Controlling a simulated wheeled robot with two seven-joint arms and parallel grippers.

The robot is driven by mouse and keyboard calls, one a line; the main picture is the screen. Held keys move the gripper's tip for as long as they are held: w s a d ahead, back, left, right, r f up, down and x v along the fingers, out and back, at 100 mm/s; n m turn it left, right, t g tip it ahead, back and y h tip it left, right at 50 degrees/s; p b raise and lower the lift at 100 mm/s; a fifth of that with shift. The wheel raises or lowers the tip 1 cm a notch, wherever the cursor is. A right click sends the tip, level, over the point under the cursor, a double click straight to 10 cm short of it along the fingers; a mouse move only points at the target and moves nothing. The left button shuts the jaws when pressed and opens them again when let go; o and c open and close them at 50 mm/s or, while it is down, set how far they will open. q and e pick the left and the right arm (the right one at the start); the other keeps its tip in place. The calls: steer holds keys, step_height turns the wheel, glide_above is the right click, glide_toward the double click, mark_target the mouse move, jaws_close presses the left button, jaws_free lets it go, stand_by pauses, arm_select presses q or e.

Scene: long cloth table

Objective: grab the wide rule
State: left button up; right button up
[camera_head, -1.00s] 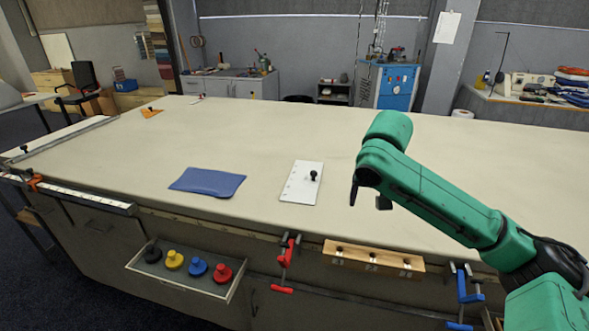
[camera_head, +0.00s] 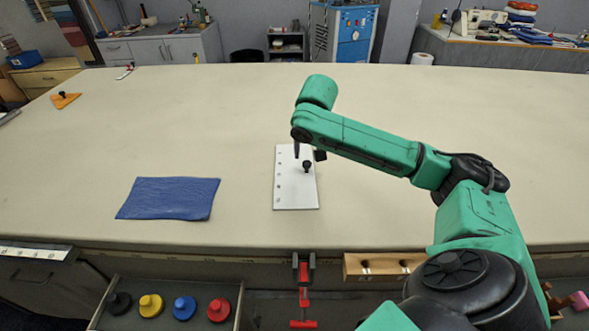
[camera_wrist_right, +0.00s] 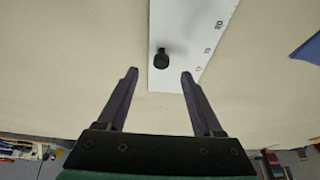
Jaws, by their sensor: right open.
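The wide rule (camera_head: 290,190) is a flat white plate with dark marks along its left edge and a black knob (camera_head: 307,166). It lies on the cloth table. My right gripper (camera_head: 308,153) is open and empty over the rule's far part, close to the knob. In the right wrist view the rule (camera_wrist_right: 195,50) shows numbers, and its knob (camera_wrist_right: 161,59) stands just beyond the two open fingertips (camera_wrist_right: 158,75), between their lines. The gripper does not hold the knob. My left gripper is not in view.
A blue leather-like sheet (camera_head: 168,198) lies left of the rule. An orange piece with a black knob (camera_head: 65,100) lies at the far left. A tray with several coloured knobs (camera_head: 151,305) and a red clamp (camera_head: 303,285) are at the front edge.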

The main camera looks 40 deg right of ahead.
mark_target(307, 163)
steer(key=x, duration=0.3)
steer(key=shift+w+f, duration=0.15)
steer(key=shift+w, duration=0.3)
steer(key=p+x, duration=0.1)
steer(key=x, duration=0.3)
steer(key=shift+d+f, duration=0.1)
steer(key=shift+d, duration=0.05)
steer(key=shift+f, duration=0.3)
steer(key=shift+d, duration=0.1)
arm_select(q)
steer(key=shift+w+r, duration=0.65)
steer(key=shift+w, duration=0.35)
arm_select(e)
steer(key=shift+w, duration=0.1)
jaws_close()
